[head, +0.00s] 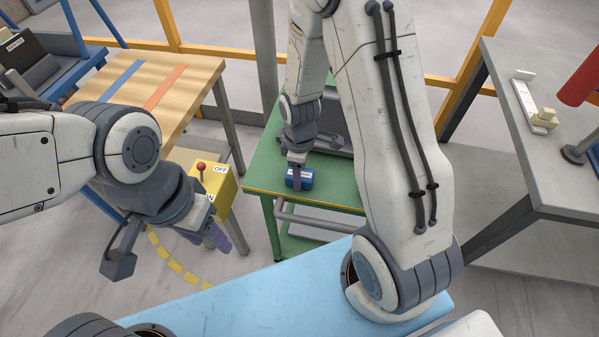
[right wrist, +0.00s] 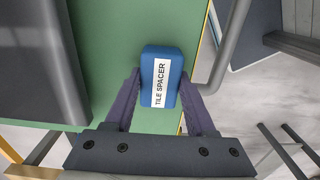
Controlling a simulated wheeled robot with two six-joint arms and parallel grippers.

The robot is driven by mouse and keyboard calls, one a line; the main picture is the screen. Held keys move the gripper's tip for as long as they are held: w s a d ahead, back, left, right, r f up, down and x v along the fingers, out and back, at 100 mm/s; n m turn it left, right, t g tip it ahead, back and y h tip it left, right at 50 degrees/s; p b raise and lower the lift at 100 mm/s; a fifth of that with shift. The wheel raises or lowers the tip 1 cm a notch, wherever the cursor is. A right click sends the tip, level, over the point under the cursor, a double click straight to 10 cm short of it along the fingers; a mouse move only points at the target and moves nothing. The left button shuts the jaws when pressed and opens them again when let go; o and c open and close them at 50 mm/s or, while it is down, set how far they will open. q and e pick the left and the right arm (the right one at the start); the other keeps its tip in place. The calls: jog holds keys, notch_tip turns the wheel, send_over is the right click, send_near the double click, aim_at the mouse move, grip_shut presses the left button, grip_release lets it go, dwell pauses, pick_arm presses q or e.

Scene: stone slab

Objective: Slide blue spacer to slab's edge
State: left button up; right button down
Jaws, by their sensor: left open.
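The blue spacer (head: 306,181), labelled TILE SPACER, is at the green cart top (head: 262,172), near its yellow-edged front. In the right wrist view the blue spacer (right wrist: 149,66) sits between the two fingertips. My right gripper (head: 297,172) reaches down over it; in the right wrist view its fingers (right wrist: 160,88) lie against both sides, shut on it. Whether the spacer rests on the cart top is hard to tell. My left gripper (head: 222,238) is open and empty, left of the cart. No surface in view is clearly marked as the slab.
A dark grey object (right wrist: 35,55) lies on the cart beside the spacer. A grey table (head: 555,170) stands at right with a white and beige piece (head: 530,100) on it. A wooden table (head: 185,72) and a yellow switch box (head: 222,188) stand at left. A light blue surface (head: 255,305) is in front.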

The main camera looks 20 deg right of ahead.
jog(key=shift+w+d+p, duration=0.25)
jog(key=shift+w+d, duration=0.45)
jog(key=shift+w, duration=0.3)
jog(key=shift+w+d+p, duration=0.2)
jog(key=shift+w+d, duration=0.45)
jog(key=shift+w, duration=0.35)
jog(key=shift+w+d+p, duration=0.25)
jog(key=shift+w+d, duration=0.45)
jog(key=shift+w, duration=0.3)
jog(key=shift+c, duration=0.8)
grip_release()
jog(key=shift+w, duration=0.1)
notch_tip(320, 180, up, 10)
jog(key=r, duration=0.1)
jog(key=s+a+r+m+p, duration=0.1)
jog(key=s+a+r, duration=0.65)
jog(key=a, duration=0.35)
jog(key=s+a+r+m, duration=0.1)
jog(key=s+a+r, duration=0.1)
jog(key=s, duration=0.6)
jog(key=s+a+r+m+y+p, duration=0.1)
jog(key=s+a+r+m, duration=0.1)
jog(key=s, duration=0.7)
jog(key=shift+a, duration=0.8)
